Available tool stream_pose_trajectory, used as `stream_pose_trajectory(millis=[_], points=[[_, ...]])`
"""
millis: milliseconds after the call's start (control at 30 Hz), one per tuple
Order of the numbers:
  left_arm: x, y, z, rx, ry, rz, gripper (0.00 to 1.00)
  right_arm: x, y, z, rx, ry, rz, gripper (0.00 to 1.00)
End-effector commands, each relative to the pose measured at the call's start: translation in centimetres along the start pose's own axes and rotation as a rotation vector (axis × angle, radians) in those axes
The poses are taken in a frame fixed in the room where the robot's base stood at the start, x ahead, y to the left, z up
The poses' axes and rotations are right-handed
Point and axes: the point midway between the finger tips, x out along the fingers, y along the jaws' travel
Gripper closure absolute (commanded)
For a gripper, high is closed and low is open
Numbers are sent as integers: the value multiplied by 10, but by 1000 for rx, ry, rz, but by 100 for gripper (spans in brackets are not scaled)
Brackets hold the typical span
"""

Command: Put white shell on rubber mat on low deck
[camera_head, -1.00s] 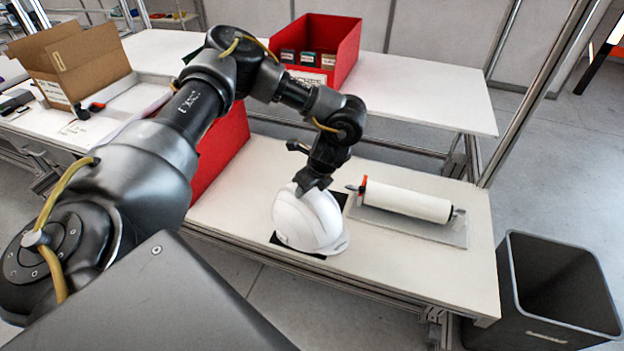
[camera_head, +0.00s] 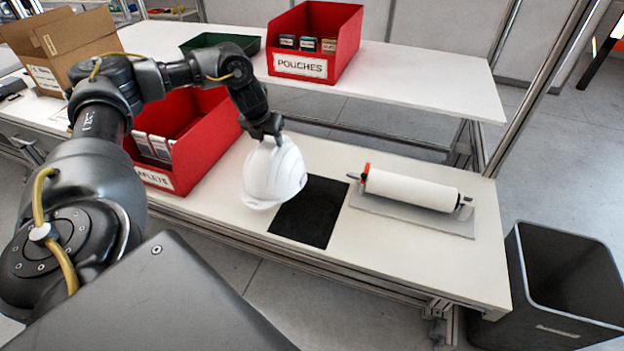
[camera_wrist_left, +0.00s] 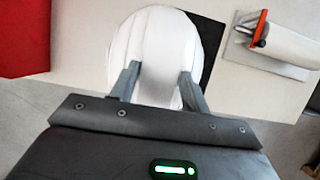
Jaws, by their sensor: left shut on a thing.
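The white shell (camera_head: 272,175) is a white helmet shell, held tilted by my left gripper (camera_head: 262,131), which is shut on it. In the left wrist view the shell (camera_wrist_left: 155,50) sits between the two fingers of the gripper (camera_wrist_left: 157,82). The black rubber mat (camera_head: 312,212) lies flat and bare on the white low deck (camera_head: 400,255). The shell is left of the mat in the head view and covers part of the mat's left edge in the picture. Whether its rim touches the deck is hard to tell. My right gripper is not in view.
A paper roll (camera_head: 412,190) on a grey plate lies right of the mat. A red bin (camera_head: 160,180) stands close left of the shell. A red pouches bin (camera_head: 301,66) and a green tray (camera_head: 222,43) are on the upper deck. A dark waste bin (camera_head: 562,285) stands at the right.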

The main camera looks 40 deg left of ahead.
Motion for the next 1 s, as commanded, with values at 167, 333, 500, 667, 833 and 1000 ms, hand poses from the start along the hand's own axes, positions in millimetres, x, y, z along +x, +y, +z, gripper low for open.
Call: stream_pose_trajectory(millis=[167,333,500,667,833,1000], points=[[0,-1,2,9,-1,-3,100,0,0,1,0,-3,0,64],[10,-16,7,9,0,-3,100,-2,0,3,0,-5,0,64],[28,-42,16,11,0,-2,100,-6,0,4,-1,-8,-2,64],[48,-69,26,11,1,-1,100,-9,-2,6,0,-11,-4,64],[76,-90,28,8,2,1,100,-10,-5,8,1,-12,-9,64],[100,-107,28,8,1,-1,100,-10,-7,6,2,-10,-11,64]])
